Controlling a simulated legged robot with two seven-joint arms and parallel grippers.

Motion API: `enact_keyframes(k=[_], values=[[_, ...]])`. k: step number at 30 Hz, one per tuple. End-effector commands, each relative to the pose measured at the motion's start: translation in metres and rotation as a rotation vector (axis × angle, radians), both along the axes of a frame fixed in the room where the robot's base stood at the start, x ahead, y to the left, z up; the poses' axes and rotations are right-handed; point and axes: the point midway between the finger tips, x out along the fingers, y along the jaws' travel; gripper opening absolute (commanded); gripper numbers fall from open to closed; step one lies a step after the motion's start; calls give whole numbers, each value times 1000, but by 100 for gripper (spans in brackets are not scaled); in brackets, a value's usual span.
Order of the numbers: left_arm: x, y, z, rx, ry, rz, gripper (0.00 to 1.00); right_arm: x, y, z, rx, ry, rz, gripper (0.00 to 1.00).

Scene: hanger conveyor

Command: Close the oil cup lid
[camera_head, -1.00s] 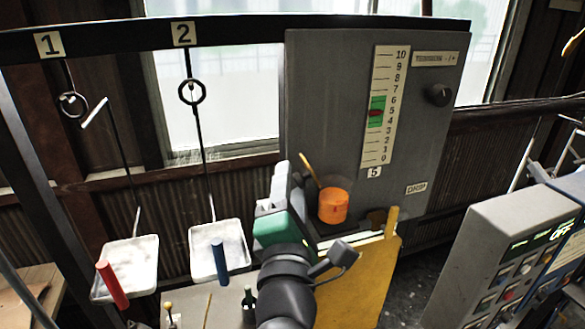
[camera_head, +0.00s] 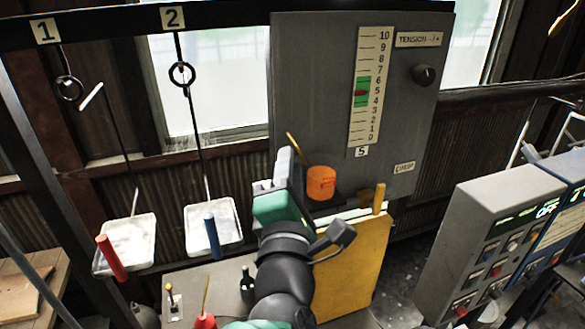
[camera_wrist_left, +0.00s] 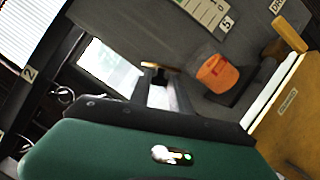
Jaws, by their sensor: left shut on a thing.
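The orange oil cup (camera_head: 321,182) sits at the lower front of the grey panel; it also shows in the left wrist view (camera_wrist_left: 215,74). A thin yellow-tan piece (camera_head: 294,144), seemingly its raised lid seen nearly edge-on, stands tilted at the cup's left. My left gripper (camera_head: 287,157), with a green body and pale fingers, is at that piece, left of the cup. In the left wrist view the fingertips (camera_wrist_left: 157,76) are shut on a small tan part; the fingers hide most of it. My right gripper is not in view.
The grey panel (camera_head: 290,80) stands behind the cup. A yellow plate (camera_head: 352,265) with an upright post (camera_head: 379,198) is to the right. Two hanging white trays (camera_head: 130,243) are at left. A control box (camera_head: 490,215) is at far right.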

Motion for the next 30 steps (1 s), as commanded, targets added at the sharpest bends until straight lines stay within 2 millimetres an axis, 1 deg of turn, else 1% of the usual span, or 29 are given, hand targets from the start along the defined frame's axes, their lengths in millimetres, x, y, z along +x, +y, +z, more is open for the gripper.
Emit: enact_keyframes(k=[1,11,17,23,30], values=[[2,5,-1,4,8,9,0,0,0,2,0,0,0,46],[3,5,1,34,16,11,0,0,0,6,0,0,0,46],[3,5,6,79,28,12,0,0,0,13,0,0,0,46],[4,2,15,181,62,14,0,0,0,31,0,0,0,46],[6,-4,28,389,129,15,0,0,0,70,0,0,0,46]])
